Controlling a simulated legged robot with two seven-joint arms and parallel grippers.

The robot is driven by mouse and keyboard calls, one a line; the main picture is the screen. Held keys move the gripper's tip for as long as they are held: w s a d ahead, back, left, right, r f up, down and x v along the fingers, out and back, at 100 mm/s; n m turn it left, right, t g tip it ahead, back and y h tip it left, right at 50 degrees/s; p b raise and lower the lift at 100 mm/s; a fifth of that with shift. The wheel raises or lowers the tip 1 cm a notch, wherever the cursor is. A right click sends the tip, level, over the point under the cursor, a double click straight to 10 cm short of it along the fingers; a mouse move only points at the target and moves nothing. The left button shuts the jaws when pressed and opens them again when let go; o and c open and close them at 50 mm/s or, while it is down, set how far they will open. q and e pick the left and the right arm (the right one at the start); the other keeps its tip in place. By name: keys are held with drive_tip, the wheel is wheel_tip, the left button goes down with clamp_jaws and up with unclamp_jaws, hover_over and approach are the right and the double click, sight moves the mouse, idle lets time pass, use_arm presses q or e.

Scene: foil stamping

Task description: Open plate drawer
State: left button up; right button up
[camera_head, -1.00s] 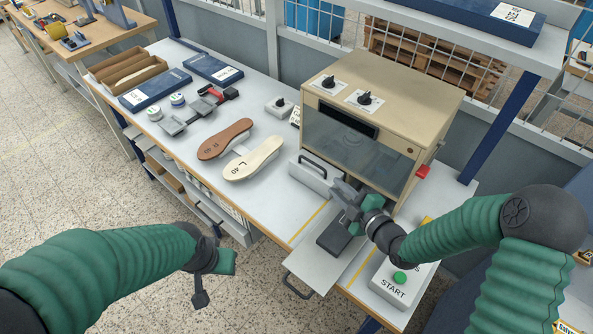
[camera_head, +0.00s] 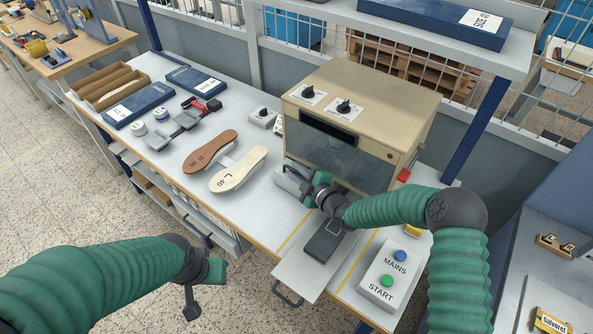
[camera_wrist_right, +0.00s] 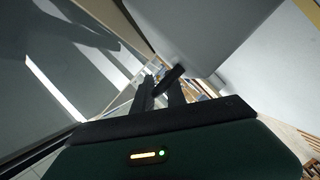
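A light grey drawer front (camera_head: 285,189) with a black handle is at the left front of the beige stamping machine (camera_head: 372,95). In the right wrist view, a grey panel (camera_wrist_right: 205,35) fills the upper middle, and a black bar (camera_wrist_right: 170,77), likely its handle, sits at my fingertips. My right gripper (camera_head: 303,181) is right at this front and covers much of the handle. Its fingers look apart; I cannot tell whether they touch the handle. A flat plate (camera_head: 292,272) with its own handle sticks out over the table edge. My left gripper (camera_head: 203,280) hangs empty left of the table; its opening is unclear.
A dark block (camera_head: 325,245) lies on the sticking-out plate. The button box (camera_head: 388,272) stands right of it. A brown sole (camera_head: 209,152) and a cream sole (camera_head: 239,170) lie left of the drawer front. A shelf (camera_head: 440,45) spans above.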

clamp_jaws()
drive_tip(key=shift+a+r, duration=0.15)
drive_tip(key=shift+a, duration=0.05)
idle(1.1)
drive_tip(key=shift+s, duration=0.15)
